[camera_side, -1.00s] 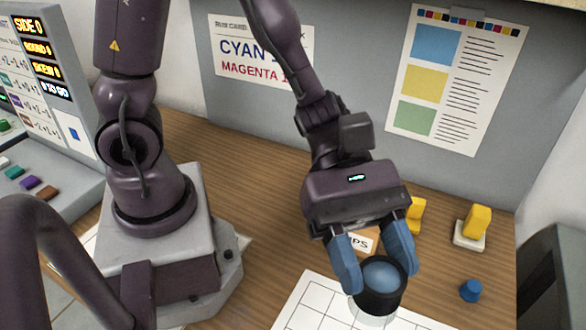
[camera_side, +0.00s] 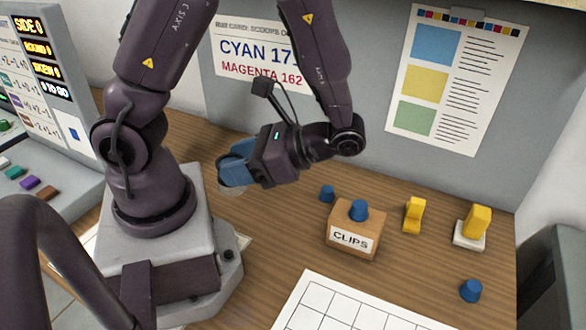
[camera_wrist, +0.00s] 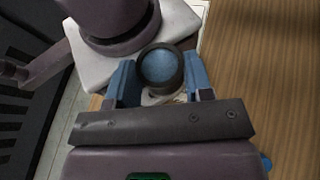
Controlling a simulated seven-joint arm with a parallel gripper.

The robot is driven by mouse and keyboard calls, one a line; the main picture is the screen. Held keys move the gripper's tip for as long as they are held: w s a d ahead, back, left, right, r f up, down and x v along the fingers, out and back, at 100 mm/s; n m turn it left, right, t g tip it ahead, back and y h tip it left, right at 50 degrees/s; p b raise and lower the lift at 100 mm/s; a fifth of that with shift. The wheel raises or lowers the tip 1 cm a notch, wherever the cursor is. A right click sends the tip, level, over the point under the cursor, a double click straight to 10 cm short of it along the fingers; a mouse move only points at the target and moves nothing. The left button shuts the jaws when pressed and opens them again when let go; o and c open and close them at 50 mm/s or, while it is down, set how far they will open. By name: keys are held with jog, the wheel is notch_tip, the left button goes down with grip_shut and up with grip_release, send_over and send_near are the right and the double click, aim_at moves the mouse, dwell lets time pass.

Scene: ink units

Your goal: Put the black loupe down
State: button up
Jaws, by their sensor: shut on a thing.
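My gripper (camera_side: 236,166) is held out to the left over the table, beside the arm's base. In the wrist view my gripper (camera_wrist: 160,85) has its two blue fingers on either side of the black loupe (camera_wrist: 161,68), a round black ring with a bluish lens, and is shut on it. In the side view the fingers hide most of the loupe; only a pale, clear round edge (camera_side: 233,190) shows below them. I cannot tell from these views how far the loupe is above the table.
Blue pieces (camera_side: 327,193) (camera_side: 471,291), a yellow clip (camera_side: 413,215) and a yellow piece on a white base (camera_side: 472,229) lie to the right. A white grid sheet (camera_side: 345,308) lies bare in front.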

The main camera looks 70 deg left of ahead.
jog(key=w+a+r+m+t+y, duration=0.3)
jog(key=a+m+t, duration=0.1)
jog(key=a, duration=0.3)
jog(key=w+a+r+m+t+y, duration=0.2)
jog(key=a+r+m+t+y, duration=0.15)
jog(key=a+m, duration=0.2)
notch_tip(320, 180, down, 11)
jog(key=shift+n+g, duration=0.25)
jog(key=shift+n, duration=0.3)
jog(key=w+a+f, duration=0.2)
jog(key=w+f, duration=0.1)
jog(key=w+a+f, duration=0.3)
jog(key=w, duration=0.1)
jog(key=w+a+f, duration=0.3)
jog(key=w, duration=0.1)
jog(key=shift+a+f, duration=0.15)
jog(key=shift+a, duration=0.05)
jog(key=shift+w+a+f, duration=0.15)
jog(key=shift+w+f, duration=0.2)
jog(key=shift+f, duration=1.5)
